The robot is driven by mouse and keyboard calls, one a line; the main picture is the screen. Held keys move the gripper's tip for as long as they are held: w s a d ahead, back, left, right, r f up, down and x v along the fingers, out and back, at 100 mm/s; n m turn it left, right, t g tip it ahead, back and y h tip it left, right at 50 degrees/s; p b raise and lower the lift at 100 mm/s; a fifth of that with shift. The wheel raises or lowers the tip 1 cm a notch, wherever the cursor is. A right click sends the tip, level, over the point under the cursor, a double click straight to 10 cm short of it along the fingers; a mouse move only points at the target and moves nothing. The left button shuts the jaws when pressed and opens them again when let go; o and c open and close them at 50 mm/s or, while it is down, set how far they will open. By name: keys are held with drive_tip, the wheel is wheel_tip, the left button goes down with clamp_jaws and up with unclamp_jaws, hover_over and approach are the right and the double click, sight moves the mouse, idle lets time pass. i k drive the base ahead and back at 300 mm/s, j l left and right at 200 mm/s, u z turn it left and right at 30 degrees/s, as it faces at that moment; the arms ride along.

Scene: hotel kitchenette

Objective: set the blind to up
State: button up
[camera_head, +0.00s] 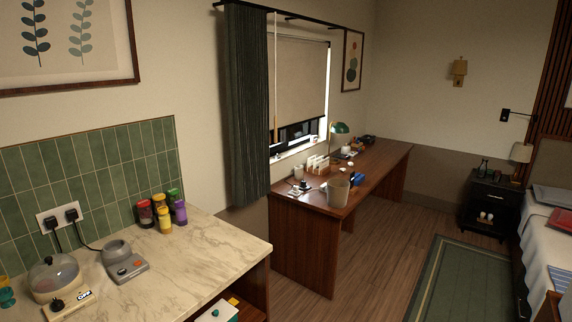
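The blind (300,82) is a beige roller blind in the window on the far wall, left of centre. It hangs down over most of the window, and a strip of dark glass (295,131) shows below its lower edge. A thin pale cord or rod (275,75) hangs at its left side, with a brownish lower part. A dark curtain (248,110) hangs just left of the window. My gripper is not in view.
A wooden desk (385,165) stands below the window, with a green lamp (339,129) and a bin-like container (338,193) on it. A marble counter (190,262) fills the lower left. Wooden floor (370,258) is clear between desk and green rug (465,285). A bed (540,235) is at right.

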sight(296, 124)
drive_tip(key=i+l+z, duration=0.15)
drive_tip(key=i+z, duration=0.15)
drive_tip(key=i, duration=0.6)
drive_tip(key=i+z, duration=0.3)
drive_tip(key=i, duration=0.55)
drive_tip(key=i+u, duration=0.2)
drive_tip(key=i, duration=0.45)
drive_tip(key=i+l+u, duration=0.15)
drive_tip(key=i, duration=0.5)
drive_tip(key=i+l+u, duration=0.2)
drive_tip(key=i, duration=0.4)
drive_tip(key=i+u, duration=0.1)
drive_tip(key=i, duration=0.55)
